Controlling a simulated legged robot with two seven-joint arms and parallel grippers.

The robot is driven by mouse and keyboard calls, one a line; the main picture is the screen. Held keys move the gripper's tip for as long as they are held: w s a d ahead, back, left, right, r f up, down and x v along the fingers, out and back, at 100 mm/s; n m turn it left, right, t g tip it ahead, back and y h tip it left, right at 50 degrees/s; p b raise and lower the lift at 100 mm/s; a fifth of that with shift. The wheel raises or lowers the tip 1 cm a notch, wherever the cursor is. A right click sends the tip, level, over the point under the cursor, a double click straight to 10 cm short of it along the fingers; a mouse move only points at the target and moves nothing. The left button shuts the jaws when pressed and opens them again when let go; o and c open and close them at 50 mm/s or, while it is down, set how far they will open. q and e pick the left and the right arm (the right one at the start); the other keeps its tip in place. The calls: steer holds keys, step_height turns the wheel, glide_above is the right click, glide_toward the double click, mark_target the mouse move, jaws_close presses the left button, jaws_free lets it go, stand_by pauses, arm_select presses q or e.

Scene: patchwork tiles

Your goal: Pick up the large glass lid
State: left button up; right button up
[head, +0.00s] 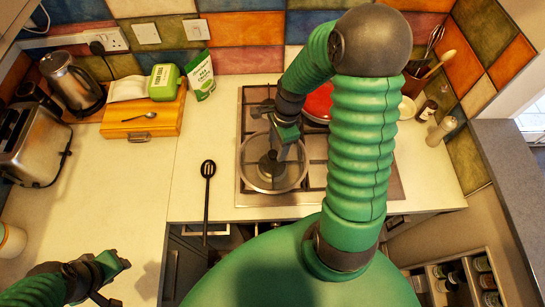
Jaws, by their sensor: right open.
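The large glass lid (254,181) is round and clear with a dark knob (270,160). It lies over the front left part of the hob (244,197). My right gripper (275,128) is open, with its jaws just behind and above the knob in the picture. I see no hold on the knob, and the exact gap between them is hard to judge. My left gripper (112,281) is at the bottom left, away from the lid, with its fingers apart and nothing between them.
A red pan (318,103) stands at the hob's back, partly behind my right arm. A black slotted spoon (207,190) lies left of the hob. A wooden box (150,122), kettle (75,85) and toaster (30,145) stand further left.

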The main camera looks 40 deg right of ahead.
mark_target(273, 153)
steer(key=f, duration=0.1)
steer(key=a+f, duration=0.1)
steer(key=f, duration=0.1)
steer(key=shift+w+a+f+p, duration=0.3)
steer(key=shift+w+f+p, duration=0.05)
steer(key=shift+p, duration=0.05)
steer(key=shift+w+d+f, duration=0.15)
steer(key=shift+d+f, duration=0.15)
steer(key=shift+d, duration=0.35)
steer(key=c, duration=0.3)
steer(key=shift+a, duration=0.1)
steer(key=c, duration=0.5)
steer(key=shift+a+r, duration=0.1)
steer(key=shift+a, duration=0.25)
jaws_close()
steer(key=shift+d, duration=0.15)
steer(key=shift+d, duration=0.2)
steer(key=shift+a, duration=0.2)
